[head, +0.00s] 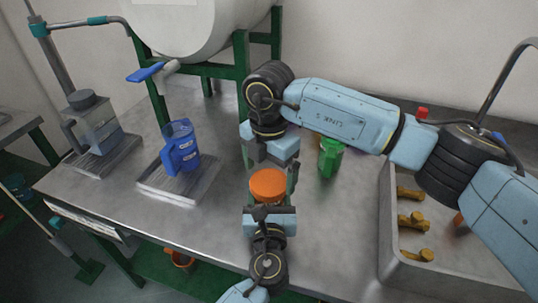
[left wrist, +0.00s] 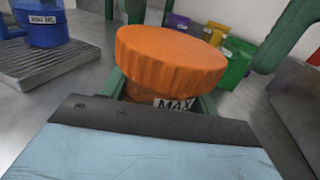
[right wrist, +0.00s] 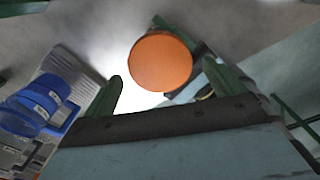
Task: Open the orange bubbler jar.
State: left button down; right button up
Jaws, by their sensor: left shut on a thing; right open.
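The orange bubbler jar stands upright on the metal table, its ribbed orange lid (head: 268,184) in place. In the left wrist view the lid (left wrist: 170,60) fills the upper middle, with a "MAX" label (left wrist: 174,103) on the jar body below it. My left gripper (head: 268,207) is shut on the jar body from the near side, under the lid. My right gripper (head: 273,168) is open above the lid, pointing down. In the right wrist view the round lid top (right wrist: 160,62) lies between and beyond its fingers (right wrist: 165,85). Most of the jar body is hidden.
A blue jug (head: 181,150) on a metal stand and a clear jug (head: 95,125) stand to the left. A green container (head: 330,158) stands close to the right of the jar. A sink (head: 388,220) with several brass-coloured parts is at the right. A white tank (head: 200,25) is behind.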

aim_at(269, 184)
jog(key=shift+f, duration=1.2)
